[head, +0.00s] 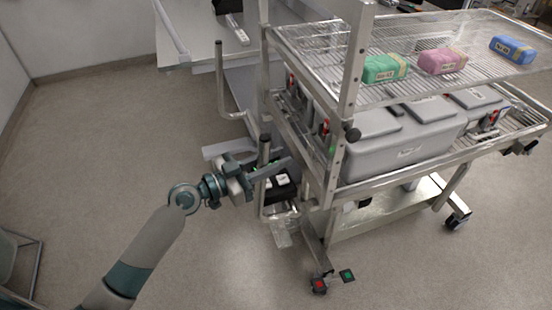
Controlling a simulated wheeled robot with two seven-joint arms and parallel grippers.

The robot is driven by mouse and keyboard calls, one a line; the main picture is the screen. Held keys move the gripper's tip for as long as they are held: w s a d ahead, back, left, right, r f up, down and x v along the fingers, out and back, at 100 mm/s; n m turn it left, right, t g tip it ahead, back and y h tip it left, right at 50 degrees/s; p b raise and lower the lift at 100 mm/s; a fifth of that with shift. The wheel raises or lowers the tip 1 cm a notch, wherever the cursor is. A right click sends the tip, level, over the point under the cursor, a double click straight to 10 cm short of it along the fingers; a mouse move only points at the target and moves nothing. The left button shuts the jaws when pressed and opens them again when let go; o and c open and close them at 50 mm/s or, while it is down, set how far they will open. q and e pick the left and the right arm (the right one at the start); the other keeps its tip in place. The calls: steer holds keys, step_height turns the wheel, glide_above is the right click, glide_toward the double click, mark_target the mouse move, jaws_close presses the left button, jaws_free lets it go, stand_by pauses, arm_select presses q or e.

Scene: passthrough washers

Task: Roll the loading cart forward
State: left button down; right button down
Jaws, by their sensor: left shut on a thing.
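The loading cart (341,145) is a metal wheeled rack on the right of the head view, with wire shelves and castors. My left gripper (266,170) is at the cart's near left end, shut on an upright handle bar (264,146). The fingers partly hide the bar. The upper wire shelf holds a green pack (385,68), a pink pack (442,61) and a blue pack (512,49). A grey lidded bin (405,145) sits on the shelf below. My right gripper is not in view.
A red pedal (319,285) and a green pedal (347,275) are low by the near castor. A pale table or counter (195,35) stands behind the cart at the top. The floor (110,130) on the left is clear. A metal-legged frame (22,262) is at the lower left edge.

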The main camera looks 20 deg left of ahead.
arm_select(q)
steer(key=shift+d, duration=0.1)
stand_by(0.3)
steer(key=b, duration=0.2)
glide_toward(351, 149)
step_height(351, 149, up, 4)
steer(key=w, duration=0.2)
steer(key=w+d, duration=0.2)
steer(key=w+d+f, duration=0.1)
steer(key=w+d, duration=0.1)
steer(key=d, duration=0.1)
steer(key=w+d+b, duration=0.1)
steer(key=w+d, duration=0.1)
steer(key=d, duration=0.1)
steer(key=shift+d+f, duration=0.25)
steer(key=shift+f, duration=0.15)
steer(key=shift+s+a+r, duration=0.3)
steer(key=shift+s+a, duration=0.15)
steer(key=shift+a, duration=0.1)
steer(key=c, duration=1.6)
jaws_free()
steer(key=shift+s+a+r, duration=0.1)
steer(key=shift+o, duration=0.4)
steer(key=shift+r, duration=0.1)
